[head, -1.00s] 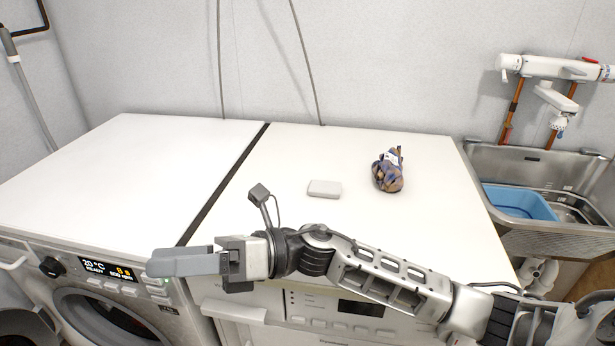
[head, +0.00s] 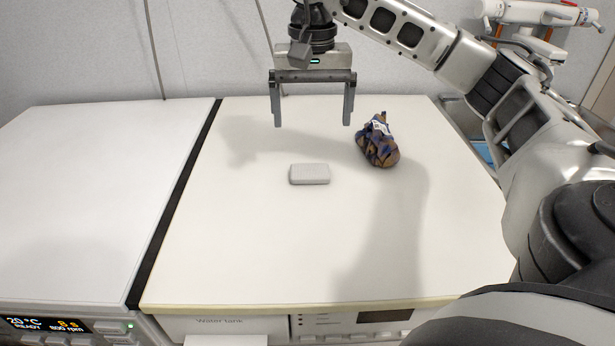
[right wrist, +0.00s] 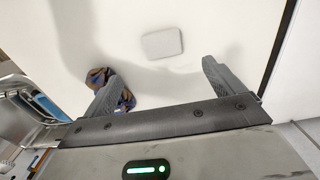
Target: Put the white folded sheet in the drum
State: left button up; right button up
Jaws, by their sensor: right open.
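The white folded sheet (head: 310,174) shows as a small, flat white block lying on the white top of the right-hand machine. It also shows in the right wrist view (right wrist: 162,43). My right gripper (head: 312,124) is open and empty, pointing down above the machine top, with its fingers apart. In the head view its fingertips appear just beyond the sheet. In the right wrist view (right wrist: 160,75) the sheet lies ahead of the fingers, not between them. The drum is not in view now. My left gripper is not in view.
The left machine (head: 85,190) has a clear top, and a dark gap separates the two machines. A blue basin (head: 484,152) in the sink is mostly hidden behind my right arm.

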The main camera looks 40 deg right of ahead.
aim_at(310, 170)
notch_tip(310, 170, down, 11)
jog(key=shift+w+f, duration=0.1)
jog(key=shift+w, duration=0.05)
dwell(0.4)
jog(key=c, duration=1.1)
jog(key=shift+c, duration=0.2)
jog(key=shift+r, duration=0.65)
jog(key=s+a+r, duration=0.9)
jog(key=a+r, duration=0.1)
jog(key=r, duration=0.1)
jog(key=shift+s+a+r, duration=0.2)
jog(key=shift+s+r, duration=0.1)
jog(key=shift+r, duration=0.1)
